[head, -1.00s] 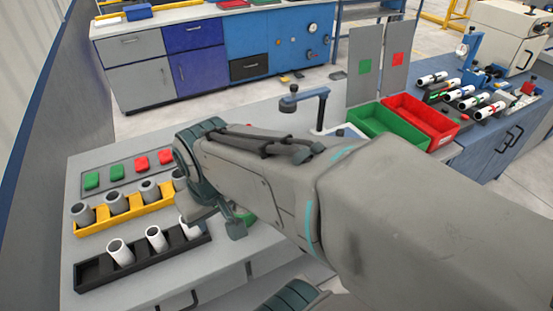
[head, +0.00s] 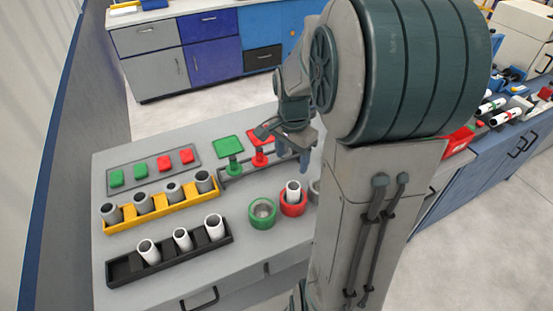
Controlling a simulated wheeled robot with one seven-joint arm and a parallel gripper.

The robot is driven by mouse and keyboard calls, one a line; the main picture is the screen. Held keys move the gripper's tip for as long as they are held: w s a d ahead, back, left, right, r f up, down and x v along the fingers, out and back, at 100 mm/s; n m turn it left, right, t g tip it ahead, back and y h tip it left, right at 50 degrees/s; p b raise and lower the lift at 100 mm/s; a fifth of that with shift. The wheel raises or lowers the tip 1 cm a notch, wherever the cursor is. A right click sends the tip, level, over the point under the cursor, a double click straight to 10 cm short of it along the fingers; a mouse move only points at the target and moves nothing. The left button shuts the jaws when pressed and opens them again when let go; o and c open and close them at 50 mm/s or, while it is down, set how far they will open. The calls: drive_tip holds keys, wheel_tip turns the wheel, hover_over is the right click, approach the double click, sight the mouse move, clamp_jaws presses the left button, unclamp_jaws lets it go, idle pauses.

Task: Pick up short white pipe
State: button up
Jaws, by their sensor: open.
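Three short white pipes stand in the black tray (head: 125,270): a left one (head: 148,251), a middle one (head: 182,239) and a right one (head: 215,227). The tray's left slot looks empty. Another white pipe (head: 293,190) stands in a red round holder (head: 292,209). My gripper (head: 284,147) is open and looks empty. It appears above the back of the table, up and to the right of the black tray and above the red holder in the picture.
A yellow tray (head: 150,218) with several grey pipes lies behind the black tray. Green and red buttons (head: 150,168) sit behind it. A green round holder (head: 262,213) stands left of the red one. Green and red stands (head: 233,160) are near my gripper. My arm hides the table's right side.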

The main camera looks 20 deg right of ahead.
sight(294, 185)
drive_tip(key=f, duration=0.3)
drive_tip(key=d+f+m, duration=0.1)
drive_tip(key=f, duration=0.2)
drive_tip(key=w+d+f+m+p, duration=0.1)
drive_tip(key=f, duration=0.2)
drive_tip(key=shift+d+f, duration=0.1)
drive_tip(key=shift+f, duration=0.1)
drive_tip(key=shift+s+a+f+p, duration=0.2)
drive_tip(key=shift+f+p, duration=0.1)
drive_tip(key=shift+f, duration=1)
drive_tip(key=shift+s+a+f+p, duration=0.15)
drive_tip(key=shift+f+p, duration=0.1)
drive_tip(key=shift+f, duration=1.05)
drive_tip(key=shift+w, duration=0.1)
drive_tip(key=c, duration=1.1)
drive_tip(key=shift+r, duration=0.1)
